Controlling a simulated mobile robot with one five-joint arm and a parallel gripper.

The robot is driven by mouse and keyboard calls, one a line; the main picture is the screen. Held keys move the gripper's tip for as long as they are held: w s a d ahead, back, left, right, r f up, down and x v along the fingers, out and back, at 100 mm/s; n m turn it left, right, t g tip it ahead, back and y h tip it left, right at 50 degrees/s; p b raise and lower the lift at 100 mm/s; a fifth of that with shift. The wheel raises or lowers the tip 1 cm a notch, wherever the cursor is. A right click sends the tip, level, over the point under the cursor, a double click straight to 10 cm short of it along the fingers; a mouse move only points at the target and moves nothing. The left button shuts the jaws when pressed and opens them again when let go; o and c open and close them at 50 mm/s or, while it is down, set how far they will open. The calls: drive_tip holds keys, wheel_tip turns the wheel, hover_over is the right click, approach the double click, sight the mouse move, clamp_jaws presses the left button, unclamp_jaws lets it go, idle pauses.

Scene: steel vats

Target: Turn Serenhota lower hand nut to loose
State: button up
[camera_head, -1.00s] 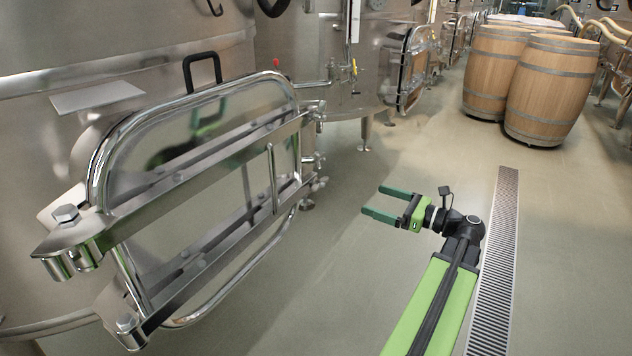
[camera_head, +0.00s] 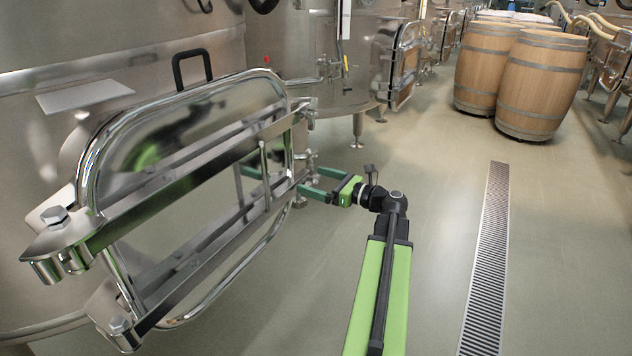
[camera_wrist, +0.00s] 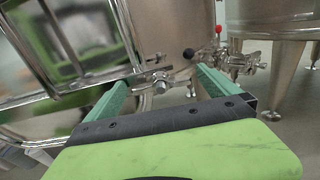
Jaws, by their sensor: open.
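A steel vat's hatch door (camera_head: 190,130) with a polished tubular frame and two crossbars fills the left of the head view. A small metal fitting, seemingly the lower hand nut (camera_wrist: 157,83), shows in the wrist view at the end of a bar. It lies between the two green fingers, apart from both as far as I can tell. My gripper (camera_head: 308,180) is open and empty at the door's right edge in the head view, its fingers partly hidden behind the door's bars. In the wrist view my gripper (camera_wrist: 163,80) points at the fitting. I cannot read any vat name.
A valve (camera_wrist: 240,62) with a red-tipped handle sits just right of the fingers in the wrist view. Wooden barrels (camera_head: 541,85) stand at the back right. The floor around the drain grate (camera_head: 487,260) is clear.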

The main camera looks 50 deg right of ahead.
drive_tip(key=c, duration=1.3)
drive_tip(key=shift+c, duration=0.2)
drive_tip(key=shift+n, duration=0.3)
drive_tip(key=n, duration=0.3)
drive_tip(key=shift+a+n, duration=0.1)
drive_tip(key=shift+n, duration=0.3)
drive_tip(key=n, duration=0.3)
drive_tip(key=shift+n, duration=0.3)
drive_tip(key=n, duration=0.4)
drive_tip(key=shift+a+f, duration=0.1)
drive_tip(key=shift+f, duration=0.05)
drive_tip(key=n, duration=0.4)
drive_tip(key=shift+s+f+n, duration=0.1)
drive_tip(key=shift+n, duration=0.2)
